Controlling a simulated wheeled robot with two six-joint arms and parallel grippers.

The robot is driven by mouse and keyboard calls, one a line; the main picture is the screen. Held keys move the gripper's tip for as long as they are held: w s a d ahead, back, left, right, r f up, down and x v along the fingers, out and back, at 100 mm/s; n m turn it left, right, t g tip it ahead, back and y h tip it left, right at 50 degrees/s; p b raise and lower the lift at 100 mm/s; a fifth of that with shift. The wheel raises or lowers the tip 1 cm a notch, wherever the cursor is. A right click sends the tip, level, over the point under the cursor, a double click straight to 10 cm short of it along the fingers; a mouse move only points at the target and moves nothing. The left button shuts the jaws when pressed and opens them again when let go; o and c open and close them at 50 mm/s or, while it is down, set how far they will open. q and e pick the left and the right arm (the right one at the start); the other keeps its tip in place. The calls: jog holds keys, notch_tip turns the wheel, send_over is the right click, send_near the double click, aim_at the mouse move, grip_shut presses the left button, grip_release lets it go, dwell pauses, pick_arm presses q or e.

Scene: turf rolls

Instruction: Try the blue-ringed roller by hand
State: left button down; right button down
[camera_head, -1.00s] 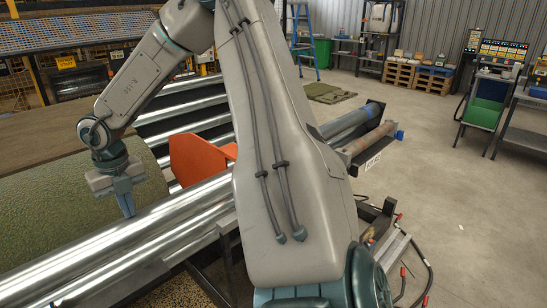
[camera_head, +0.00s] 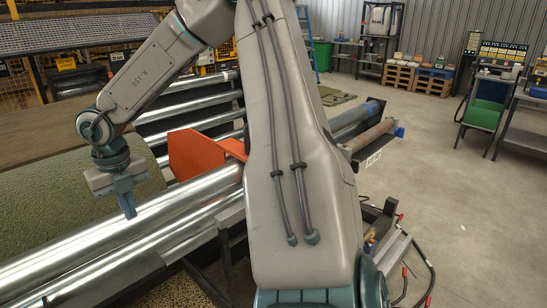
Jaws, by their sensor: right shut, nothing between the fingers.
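My right gripper (camera_head: 129,211) points down with its fingers shut and empty. Its tips are at the upper face of a long shiny metal roller (camera_head: 185,202); I cannot tell whether they touch it. A second shiny roller (camera_head: 170,240) runs parallel just in front. I see no clear blue ring on either one. My right arm hides their right ends. Green turf (camera_head: 60,210) lies behind the rollers at left. My left gripper is not in view.
An orange plate (camera_head: 197,155) stands behind the rollers. More metal rollers (camera_head: 190,108) lie farther back. A brownish tube (camera_head: 372,137) with a blue end sticks out at right. Cables (camera_head: 425,270) lie on the floor at lower right. Open floor (camera_head: 465,200) extends right.

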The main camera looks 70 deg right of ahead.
dwell(0.4)
jog(key=shift+w+d+r+p, duration=0.1)
jog(key=shift+w+r+p, duration=0.05)
jog(key=shift+r, duration=0.25)
jog(key=shift+w+d+r+p, duration=0.1)
jog(key=shift+r+p, duration=0.05)
jog(key=shift+r, duration=0.2)
jog(key=shift+s+a+r+p, duration=0.15)
jog(key=shift+r+p, duration=0.15)
jog(key=shift+r, duration=0.9)
